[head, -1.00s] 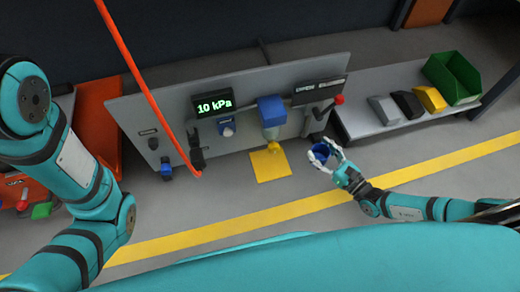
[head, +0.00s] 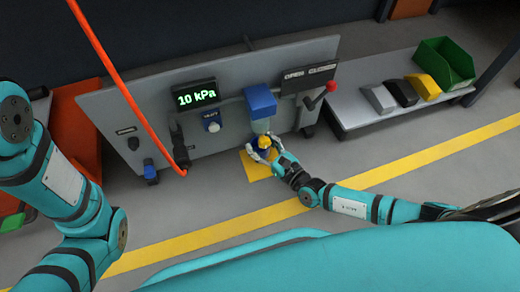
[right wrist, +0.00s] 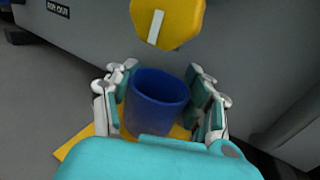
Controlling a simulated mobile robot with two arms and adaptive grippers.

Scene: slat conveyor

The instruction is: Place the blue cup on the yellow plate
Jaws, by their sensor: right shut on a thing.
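The blue cup (right wrist: 157,104) is upright between the fingers of my right gripper (head: 262,155), which is shut on it. In the right wrist view my right gripper (right wrist: 160,84) has fingers on both sides of the cup. The yellow plate (head: 252,171) is a flat square on the floor in front of the grey panel, and its edge shows below the cup in the right wrist view (right wrist: 76,151). The cup is over the plate; I cannot tell if it touches it. My left arm shows at the left, but its gripper is out of view.
A yellow nozzle (right wrist: 168,20) hangs just above and behind the cup, under a blue box (head: 260,101) on the panel (head: 110,105). A red-knobbed lever (head: 331,86) is to the right. An orange hose (head: 112,67) hangs at the left. A shelf (head: 352,108) holds bins.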

